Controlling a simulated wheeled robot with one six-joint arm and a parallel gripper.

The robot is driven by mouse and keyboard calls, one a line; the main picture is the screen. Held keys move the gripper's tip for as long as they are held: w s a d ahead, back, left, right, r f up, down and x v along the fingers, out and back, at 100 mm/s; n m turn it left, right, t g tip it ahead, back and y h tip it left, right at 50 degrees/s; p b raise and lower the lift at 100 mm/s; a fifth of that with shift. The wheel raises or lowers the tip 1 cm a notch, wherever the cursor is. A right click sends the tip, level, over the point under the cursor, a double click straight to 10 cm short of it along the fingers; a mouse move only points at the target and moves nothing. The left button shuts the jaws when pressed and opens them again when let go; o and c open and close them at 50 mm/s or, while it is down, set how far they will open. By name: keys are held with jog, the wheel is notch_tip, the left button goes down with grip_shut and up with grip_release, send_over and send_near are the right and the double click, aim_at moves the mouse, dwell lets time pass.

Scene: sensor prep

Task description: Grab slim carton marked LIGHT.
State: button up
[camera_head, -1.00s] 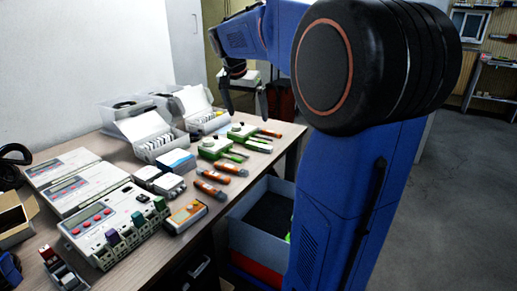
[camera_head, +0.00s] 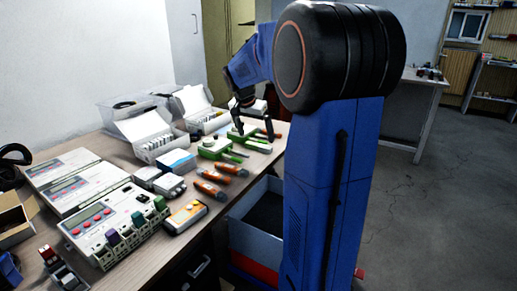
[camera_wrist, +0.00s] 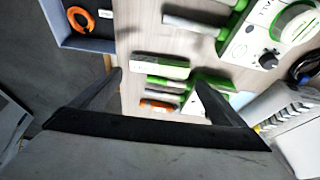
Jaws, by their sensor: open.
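My gripper (camera_head: 254,122) is open above the far right part of the table, over the green and orange tools. In the wrist view my gripper (camera_wrist: 158,74) has its two fingers spread with nothing held between them. A slim white carton (camera_wrist: 160,66) lies on the table there, between the fingertips in the picture and below them. Its print is too small to read, so I cannot tell if it says LIGHT. In the head view I cannot make this carton out clearly near the fingers.
Green-and-white devices (camera_head: 213,147) and orange-handled tools (camera_head: 210,189) lie close by. Open white boxes (camera_head: 148,135) stand behind them. A blue-grey bin (camera_head: 256,239) sits below the table's right edge; in the wrist view it holds an orange ring (camera_wrist: 82,19). Floor at right is clear.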

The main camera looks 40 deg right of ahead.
aim_at(258, 145)
jog(key=shift+x, duration=2.7)
jog(key=shift+a, duration=0.1)
jog(key=c, duration=0.7)
